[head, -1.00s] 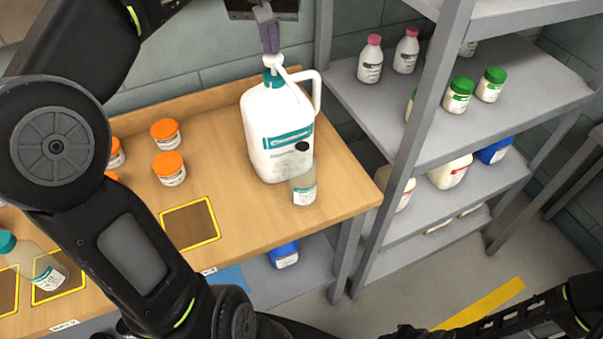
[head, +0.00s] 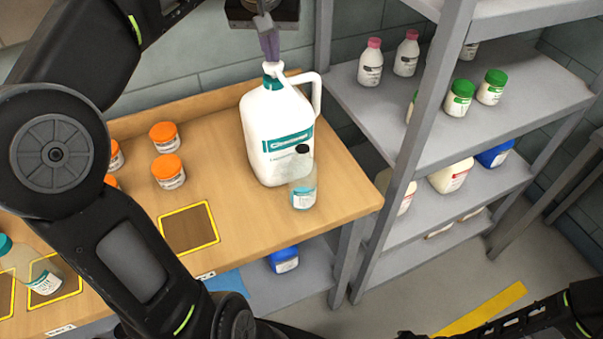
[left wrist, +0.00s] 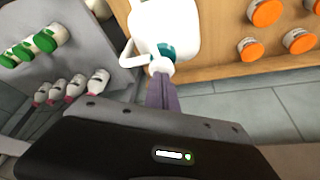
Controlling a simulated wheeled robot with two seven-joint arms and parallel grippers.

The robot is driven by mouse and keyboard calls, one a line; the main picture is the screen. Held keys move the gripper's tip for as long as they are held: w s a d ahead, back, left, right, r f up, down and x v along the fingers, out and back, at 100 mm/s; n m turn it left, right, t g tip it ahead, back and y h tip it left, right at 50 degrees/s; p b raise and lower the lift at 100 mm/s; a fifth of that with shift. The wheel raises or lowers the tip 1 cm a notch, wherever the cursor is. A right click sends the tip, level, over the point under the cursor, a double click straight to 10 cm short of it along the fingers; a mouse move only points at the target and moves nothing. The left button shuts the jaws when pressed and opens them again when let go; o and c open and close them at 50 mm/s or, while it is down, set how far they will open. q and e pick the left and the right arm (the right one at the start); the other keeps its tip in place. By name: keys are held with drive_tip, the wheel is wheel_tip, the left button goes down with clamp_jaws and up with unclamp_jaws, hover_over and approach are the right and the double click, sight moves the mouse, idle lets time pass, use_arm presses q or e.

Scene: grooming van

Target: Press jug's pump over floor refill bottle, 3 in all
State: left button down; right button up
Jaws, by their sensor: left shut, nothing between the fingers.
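The large white jug (head: 262,130) with a teal-banded label stands upright on the wooden bench. Its white pump head (head: 273,70) sits above a teal collar, and both also show in the left wrist view, where the jug (left wrist: 172,22) is at the top. My left gripper (head: 269,50) is shut and empty, its purple-grey fingertips right above the pump head and seemingly touching it. A small clear bottle (head: 303,190) with a dark opening stands close in front of the jug. Where the pump's spout points is unclear. My right gripper is not visible; only its arm shows at lower right.
Orange-lidded jars (head: 168,171) and a yellow-edged square mark (head: 190,228) are on the bench to the left. A teal-capped bottle (head: 38,275) lies or stands at the far left. A grey shelf rack (head: 440,120) with bottles and jars stands close on the right.

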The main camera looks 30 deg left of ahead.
use_arm(q)
drive_tip(key=shift+r+p, duration=0.9)
drive_tip(key=shift+r, duration=0.3)
drive_tip(key=shift+f, duration=0.1)
drive_tip(key=shift+f+b, duration=1.3)
drive_tip(key=shift+f, duration=0.2)
drive_tip(key=shift+r, duration=0.1)
drive_tip(key=shift+r+p, duration=1.45)
drive_tip(key=shift+r, duration=0.05)
drive_tip(key=shift+f, duration=0.15)
